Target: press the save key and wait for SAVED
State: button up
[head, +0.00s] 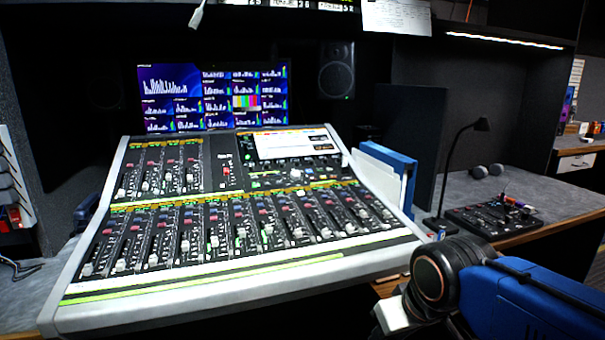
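A large mixing console (245,235) fills the left and middle of the head view, with rows of faders and small coloured keys. Its built-in screen (293,143) is lit, white with an orange strip, and sits at the console's upper right. The text on it is too small to read, and I cannot make out the word SAVED. I cannot tell which key is the save key. Part of my own arm, blue and black, shows at the lower right in front of the console's right corner. My gripper is not in the picture.
A multi-panel monitor (212,97) and a speaker (336,71) stand behind the console. Blue and white binders (385,172) stand at its right side. A desk lamp (461,165), a small control panel (493,217) and headphones (487,171) are on the right-hand desk.

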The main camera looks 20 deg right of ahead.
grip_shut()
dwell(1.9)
